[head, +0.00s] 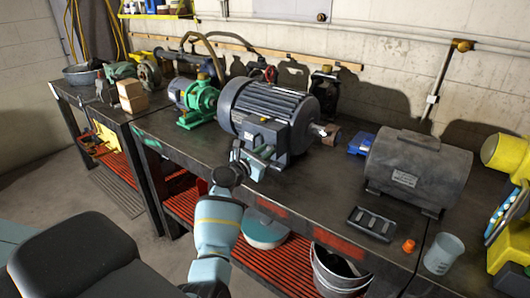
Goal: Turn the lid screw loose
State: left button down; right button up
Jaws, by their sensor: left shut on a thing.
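A large dark grey finned motor (275,100) stands on the workbench, with a terminal box (262,131) on its near side. A small yellow label shows on top of the box. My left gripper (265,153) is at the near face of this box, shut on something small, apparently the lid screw. The screw itself is hidden by the fingers and too small to make out. My right gripper is not in view.
A green motor (196,100) stands left of the large motor. A dark grey motor (417,168) stands right, near a black tray (371,223), an orange cap (408,245) and a clear cup (443,253). Bare bench top (325,185) lies between the motors.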

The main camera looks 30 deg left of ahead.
pick_arm(q)
jog(key=n, duration=0.4)
jog(key=shift+w+r+n, duration=0.1)
jog(key=shift+r+n, duration=0.2)
jog(key=shift+r, duration=0.05)
jog(key=n, duration=0.5)
jog(key=shift+n, duration=0.3)
jog(key=c, duration=1.7)
grip_release()
jog(key=o, duration=0.4)
jog(key=shift+w+f, duration=0.15)
jog(key=shift+f, duration=0.15)
